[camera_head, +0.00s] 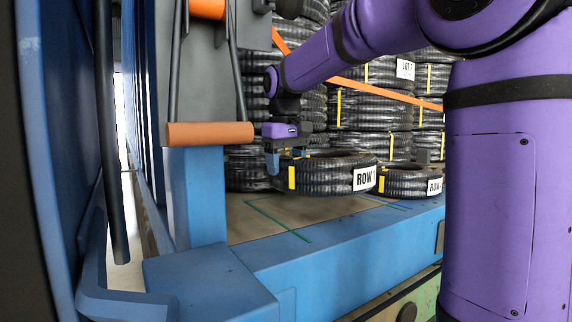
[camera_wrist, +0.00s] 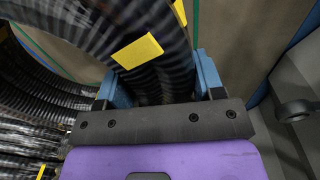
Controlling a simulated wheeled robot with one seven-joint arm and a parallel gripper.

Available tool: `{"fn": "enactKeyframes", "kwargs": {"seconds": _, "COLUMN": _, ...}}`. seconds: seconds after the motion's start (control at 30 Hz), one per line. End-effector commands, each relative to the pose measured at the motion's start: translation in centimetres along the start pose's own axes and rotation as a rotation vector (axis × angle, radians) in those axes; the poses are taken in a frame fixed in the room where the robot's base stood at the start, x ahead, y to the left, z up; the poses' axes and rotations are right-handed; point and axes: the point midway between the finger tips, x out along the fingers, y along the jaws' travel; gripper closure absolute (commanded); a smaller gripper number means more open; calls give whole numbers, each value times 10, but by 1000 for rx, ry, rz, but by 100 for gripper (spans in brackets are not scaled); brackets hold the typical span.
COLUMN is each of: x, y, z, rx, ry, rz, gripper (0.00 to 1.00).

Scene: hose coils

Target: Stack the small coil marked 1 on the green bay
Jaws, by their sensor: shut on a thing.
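A small black ribbed coil (camera_head: 325,176) with yellow bands and a white label reading "ROW", its digit partly unclear, is in my gripper (camera_head: 285,163). In the wrist view my gripper's blue fingers (camera_wrist: 161,80) are shut on one side of the ring of this coil (camera_wrist: 85,28), near a yellow band. The green bay is an outline of green lines (camera_head: 290,232) on the brown deck, just in front of and below the coil. A green line also shows in the wrist view (camera_wrist: 196,28). I cannot tell whether the coil's underside touches the deck.
Another small coil (camera_head: 405,182), also labelled "ROW", lies right of the held one, by blue lines (camera_head: 384,202). Tall stacks of coils (camera_head: 362,108) with orange straps stand behind. A blue post (camera_head: 197,195) is at the left and a blue edge beam (camera_head: 330,262) runs in front.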

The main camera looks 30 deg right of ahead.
Motion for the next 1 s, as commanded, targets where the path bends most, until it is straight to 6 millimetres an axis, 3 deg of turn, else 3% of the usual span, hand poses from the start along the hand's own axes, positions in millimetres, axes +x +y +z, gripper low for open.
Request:
{"fn": "enactKeyframes", "kwargs": {"seconds": 0.17, "x": -2, "y": 1, "z": 2, "rx": -19, "ry": 8, "rz": -20, "gripper": 100}}
{"fn": "enactKeyframes", "kwargs": {"seconds": 1.0, "x": 44, "y": -1, "z": 2, "rx": -19, "ry": 7, "rz": -18, "gripper": 100}}
